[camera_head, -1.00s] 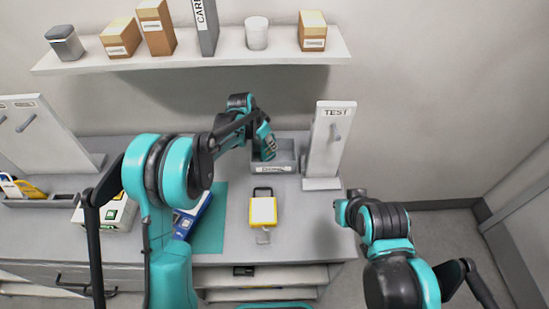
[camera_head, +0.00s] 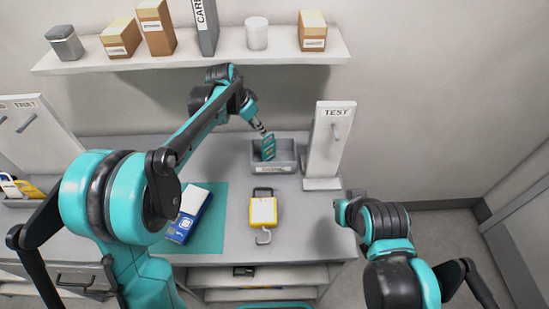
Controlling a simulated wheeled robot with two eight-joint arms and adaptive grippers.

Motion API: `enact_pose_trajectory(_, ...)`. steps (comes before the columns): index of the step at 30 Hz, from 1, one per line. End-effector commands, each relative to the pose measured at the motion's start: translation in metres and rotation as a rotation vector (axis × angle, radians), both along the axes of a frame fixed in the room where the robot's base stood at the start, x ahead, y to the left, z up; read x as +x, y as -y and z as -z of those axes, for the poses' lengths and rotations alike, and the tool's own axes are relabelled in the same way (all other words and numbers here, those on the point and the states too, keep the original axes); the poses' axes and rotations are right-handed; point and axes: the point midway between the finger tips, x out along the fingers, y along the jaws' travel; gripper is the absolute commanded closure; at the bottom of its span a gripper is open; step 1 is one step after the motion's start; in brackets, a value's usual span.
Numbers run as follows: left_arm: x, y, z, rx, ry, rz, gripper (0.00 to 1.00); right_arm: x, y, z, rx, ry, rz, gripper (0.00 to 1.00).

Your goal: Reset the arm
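My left arm reaches in from the left, with its elbow raised before the shelf. Its gripper (camera_head: 263,131) points down at the grey bin (camera_head: 273,169), just above a teal card-like item (camera_head: 268,147). The item stands upright in the bin. The fingertips are too small to show whether they are open or shut, or whether they touch the item. My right arm (camera_head: 384,220) is folded at the lower right. I cannot make out its gripper.
A white TEST stand (camera_head: 325,145) is right of the bin. A shelf (camera_head: 190,56) with boxes hangs above.

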Motion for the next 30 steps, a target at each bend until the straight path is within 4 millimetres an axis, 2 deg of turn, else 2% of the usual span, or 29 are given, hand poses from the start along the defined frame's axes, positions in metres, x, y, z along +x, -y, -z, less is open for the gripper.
enact_pose_trajectory(10, 0.0, 0.0, 0.0, 0.0, 0.0, -0.001, 0.7, 0.0, 0.0, 0.0, 0.0, 0.0, 0.0, 1.0)
enact_pose_trajectory(14, -0.011, -0.007, -0.003, 0.002, 0.004, -0.033, 0.7, 0.0, 0.0, 0.005, 0.0, 0.0, 0.0, 1.0)
enact_pose_trajectory(17, -0.034, -0.022, -0.01, 0.003, 0.016, -0.104, 0.7, 0.0, 0.0, 0.015, 0.0, 0.0, 0.0, 1.0)
enact_pose_trajectory(23, -0.108, -0.062, -0.015, -0.003, 0.056, -0.32, 0.7, 0.0, 0.0, 0.041, 0.0, 0.0, 0.0, 1.0)
enact_pose_trajectory(26, -0.147, -0.081, -0.008, -0.013, 0.082, -0.428, 0.7, 0.0, 0.0, 0.053, 0.0, 0.0, 0.0, 1.0)
enact_pose_trajectory(30, -0.202, -0.105, 0.012, -0.031, 0.121, -0.576, 0.7, 0.0, 0.0, 0.07, 0.0, 0.0, 0.0, 1.0)
